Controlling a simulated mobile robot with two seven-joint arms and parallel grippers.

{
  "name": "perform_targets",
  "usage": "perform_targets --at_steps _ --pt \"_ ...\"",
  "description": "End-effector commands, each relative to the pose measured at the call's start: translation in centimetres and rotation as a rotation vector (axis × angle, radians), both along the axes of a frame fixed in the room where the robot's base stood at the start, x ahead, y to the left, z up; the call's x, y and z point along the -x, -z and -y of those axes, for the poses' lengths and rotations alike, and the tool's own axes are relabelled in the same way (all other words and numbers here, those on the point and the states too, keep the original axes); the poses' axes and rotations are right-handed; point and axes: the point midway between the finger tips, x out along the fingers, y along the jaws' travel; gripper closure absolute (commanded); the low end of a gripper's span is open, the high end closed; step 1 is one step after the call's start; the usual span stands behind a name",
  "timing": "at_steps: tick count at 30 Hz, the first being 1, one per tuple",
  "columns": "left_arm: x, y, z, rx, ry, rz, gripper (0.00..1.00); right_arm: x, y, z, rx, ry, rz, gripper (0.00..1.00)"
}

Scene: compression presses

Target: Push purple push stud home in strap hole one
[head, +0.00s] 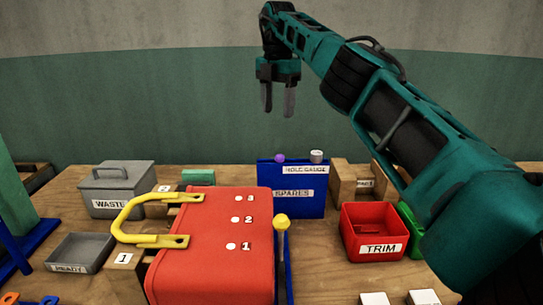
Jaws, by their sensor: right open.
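A small purple push stud (279,158) shows at the top of the blue SPARES holder (319,208), left of the HOLE GAUGE label. A red sheet-like body (205,272) bears white round spots marked 1, 2 and 3; spot 1 (231,246) is nearest me. I cannot tell whether these are the strap holes. A yellow U-shaped piece (128,216) has two slotted ends over the red body's left side. My right gripper (278,103) is open and empty, pointing down, well above the purple stud. My left gripper is not in view.
A yellow-knobbed lever (282,222) stands at the red body's right. A grey WASTE bin (118,188) and grey tray (80,252) are left; a red TRIM bin (373,232) is right. A white-topped piece (316,156) stands beside the stud. Wooden blocks stand behind.

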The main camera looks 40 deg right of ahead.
Motion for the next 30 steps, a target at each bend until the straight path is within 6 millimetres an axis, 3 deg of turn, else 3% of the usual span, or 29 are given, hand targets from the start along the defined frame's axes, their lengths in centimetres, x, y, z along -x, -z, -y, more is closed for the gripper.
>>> perform_targets --at_steps 12,19,30 --pt "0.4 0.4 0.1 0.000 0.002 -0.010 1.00 0.1 6.2 0.0 -0.001 -0.002 -0.002 0.43" --pt "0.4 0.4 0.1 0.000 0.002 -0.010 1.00 0.2 7.9 0.1 -0.002 0.000 -0.001 0.43" --pt "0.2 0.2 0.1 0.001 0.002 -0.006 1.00 0.5 12.3 0.3 -0.001 -0.002 0.000 0.43"
